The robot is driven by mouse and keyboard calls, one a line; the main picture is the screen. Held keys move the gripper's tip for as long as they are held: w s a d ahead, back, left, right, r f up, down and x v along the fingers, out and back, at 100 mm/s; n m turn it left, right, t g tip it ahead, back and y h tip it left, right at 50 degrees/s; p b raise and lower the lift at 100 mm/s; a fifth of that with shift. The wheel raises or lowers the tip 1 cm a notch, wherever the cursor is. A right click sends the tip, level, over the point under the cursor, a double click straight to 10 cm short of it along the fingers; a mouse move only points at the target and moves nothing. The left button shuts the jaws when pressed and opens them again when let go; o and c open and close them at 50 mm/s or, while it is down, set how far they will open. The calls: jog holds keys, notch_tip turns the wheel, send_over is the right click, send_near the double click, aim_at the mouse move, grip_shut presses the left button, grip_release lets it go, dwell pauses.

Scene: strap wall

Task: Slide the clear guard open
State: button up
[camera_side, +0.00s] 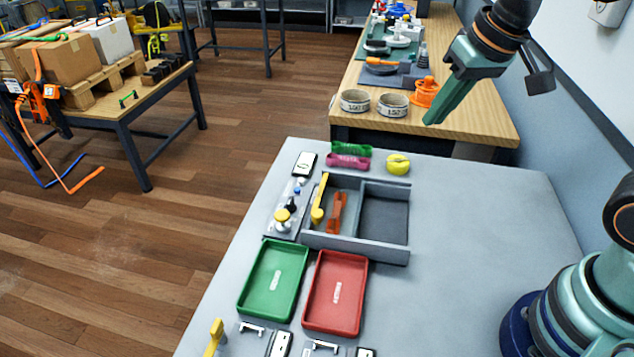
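A grey open-topped box (355,246) stands on the light grey table, divided into two compartments. A yellow upright handle (319,199) stands at the left side of its left compartment. An orange-red piece (337,212) lies in that compartment. The left compartment looks paler than the dark right one; a clear guard seems to cover it, but its edges are too faint to make out. My gripper (432,119) is high at the upper right, well apart from the box, its teal finger pointing down-left. The fingers appear side-on, so their opening is unclear. I see nothing held.
A green tray (265,304) and a red tray (318,318) lie in front of the box. A small panel with a yellow knob (282,215) is at its left. Pink and green pieces (348,161) and a yellow piece (398,164) lie behind.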

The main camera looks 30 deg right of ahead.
jog(key=s+d, duration=0.1)
jog(key=s+d+n+t, duration=0.1)
jog(key=shift+s+d+f+n, duration=0.2)
jog(key=shift+s+d+n, duration=0.1)
jog(key=shift+s+d, duration=0.1)
jog(key=o, duration=0.4)
jog(key=shift+s, duration=0.15)
jog(key=o, duration=0.4)
jog(key=shift+n, duration=0.5)
jog(key=n+g, duration=0.3)
jog(key=n, duration=1.8)
send_over(317, 213)
jog(key=s, duration=0.3)
jog(key=s+x, duration=0.2)
jog(key=x, duration=0.6)
jog(key=shift+y, duration=0.3)
jog(key=x, duration=0.4)
jog(key=d+x, duration=0.1)
jog(key=x, duration=0.7)
jog(key=shift+w+d, duration=0.2)
jog(key=shift+w, duration=0.1)
grip_shut()
jog(key=shift+r, duration=0.1)
